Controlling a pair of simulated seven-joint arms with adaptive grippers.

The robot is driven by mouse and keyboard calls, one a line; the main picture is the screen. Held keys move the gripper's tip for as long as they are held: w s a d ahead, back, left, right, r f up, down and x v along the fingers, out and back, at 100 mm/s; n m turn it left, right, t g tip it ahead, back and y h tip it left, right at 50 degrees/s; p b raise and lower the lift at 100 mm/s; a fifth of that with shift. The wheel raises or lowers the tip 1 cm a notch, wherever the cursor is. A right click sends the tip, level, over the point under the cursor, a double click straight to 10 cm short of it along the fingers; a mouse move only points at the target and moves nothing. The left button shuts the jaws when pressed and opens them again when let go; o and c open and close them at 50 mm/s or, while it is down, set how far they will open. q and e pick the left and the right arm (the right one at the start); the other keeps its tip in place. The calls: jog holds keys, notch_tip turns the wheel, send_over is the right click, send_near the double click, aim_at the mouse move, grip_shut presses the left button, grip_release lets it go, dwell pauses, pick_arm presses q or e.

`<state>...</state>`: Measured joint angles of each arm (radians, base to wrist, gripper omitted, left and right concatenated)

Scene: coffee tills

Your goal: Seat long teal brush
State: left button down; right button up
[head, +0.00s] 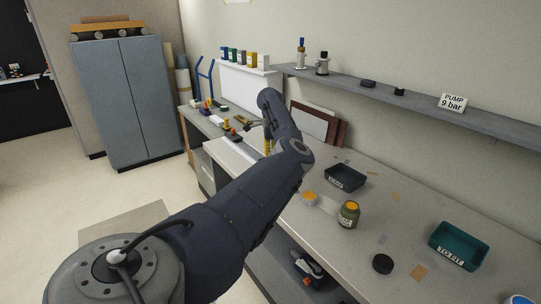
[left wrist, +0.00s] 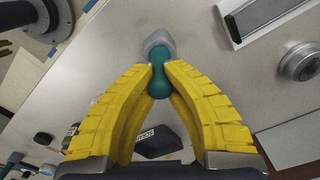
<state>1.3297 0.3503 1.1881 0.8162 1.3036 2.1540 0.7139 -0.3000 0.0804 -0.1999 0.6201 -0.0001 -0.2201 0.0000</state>
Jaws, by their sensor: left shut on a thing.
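My left gripper (left wrist: 161,70) is shut on a teal brush (left wrist: 160,86), seen in the left wrist view. The yellow fingers close on the brush's narrow waist. Its rounded teal end lies between the fingers, and its grey head (left wrist: 158,44) points away from the gripper. Whether the head touches the counter cannot be told. In the head view only a bit of the left gripper's yellow fingers (head: 267,147) shows past my arm, over the back left of the counter; the brush cannot be made out there. My right gripper is not in view.
A metal round part (left wrist: 300,64) and a pale tray with a dark slot (left wrist: 262,18) are near the brush. A dark tray (head: 345,179), a jar (head: 348,215) and a teal "TO FIT" tray (head: 440,240) stand on the counter. A shelf (head: 430,112) runs above.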

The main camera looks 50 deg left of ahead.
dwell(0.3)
pick_arm(q)
jog(key=c, duration=1.5)
grip_release()
notch_tip(320, 180, up, 12)
